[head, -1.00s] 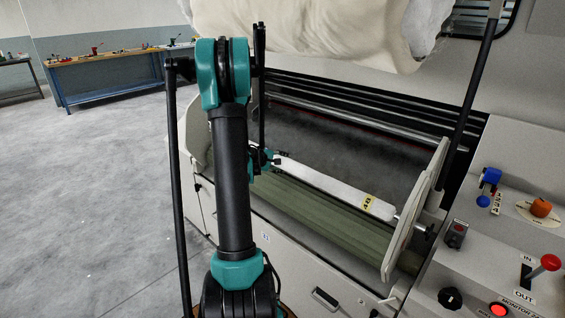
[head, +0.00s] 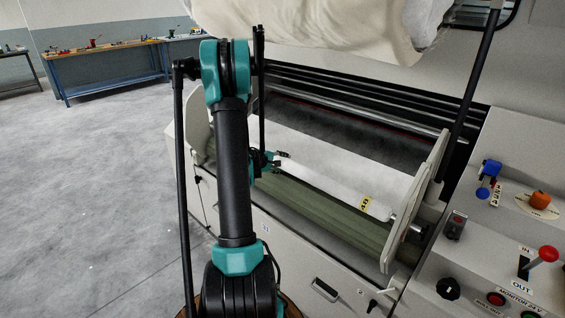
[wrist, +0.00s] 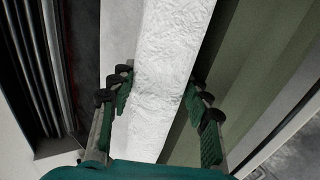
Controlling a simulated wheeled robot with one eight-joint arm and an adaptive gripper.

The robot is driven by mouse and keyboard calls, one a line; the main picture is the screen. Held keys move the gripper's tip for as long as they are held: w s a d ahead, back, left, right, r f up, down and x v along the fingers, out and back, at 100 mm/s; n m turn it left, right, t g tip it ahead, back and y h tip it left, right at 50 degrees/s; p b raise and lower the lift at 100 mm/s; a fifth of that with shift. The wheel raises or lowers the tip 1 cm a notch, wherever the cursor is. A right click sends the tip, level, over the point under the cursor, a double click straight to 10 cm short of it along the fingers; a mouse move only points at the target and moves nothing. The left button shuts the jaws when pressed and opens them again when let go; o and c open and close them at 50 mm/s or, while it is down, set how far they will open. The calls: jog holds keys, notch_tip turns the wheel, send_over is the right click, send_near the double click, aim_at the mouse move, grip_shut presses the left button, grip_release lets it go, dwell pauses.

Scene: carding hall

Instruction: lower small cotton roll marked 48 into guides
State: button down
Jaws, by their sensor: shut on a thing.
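The small cotton roll (head: 325,184) is long and white, with a yellow label marked 48 near its right end. It lies lengthwise just above or on the green roller (head: 335,214); I cannot tell whether they touch. Its right end is beside the pale right guide plate (head: 414,208). The left guide plate (head: 197,122) is partly behind my arm, which also hides the roll's left end. My gripper (wrist: 160,98) is shut on the roll, with a finger on each side of it in the wrist view.
A white sheet (head: 345,150) spreads behind the roll. A large cotton mass (head: 330,18) hangs above. The control panel at right carries a red-knobbed lever (head: 548,254) and an orange knob (head: 540,199). Workbenches (head: 110,72) stand far left; the floor between is clear.

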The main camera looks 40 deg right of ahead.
jog(key=shift+s+f, duration=0.1)
jog(key=shift+f, duration=0.3)
dwell(0.3)
jog(key=c, duration=1.1)
grip_release()
jog(key=shift+o, duration=1.2)
jog(key=shift+d+f, duration=0.1)
jog(key=shift+d, duration=0.05)
jog(key=shift+o, duration=1.4)
jog(key=o, duration=0.6)
jog(key=shift+v, duration=4.55)
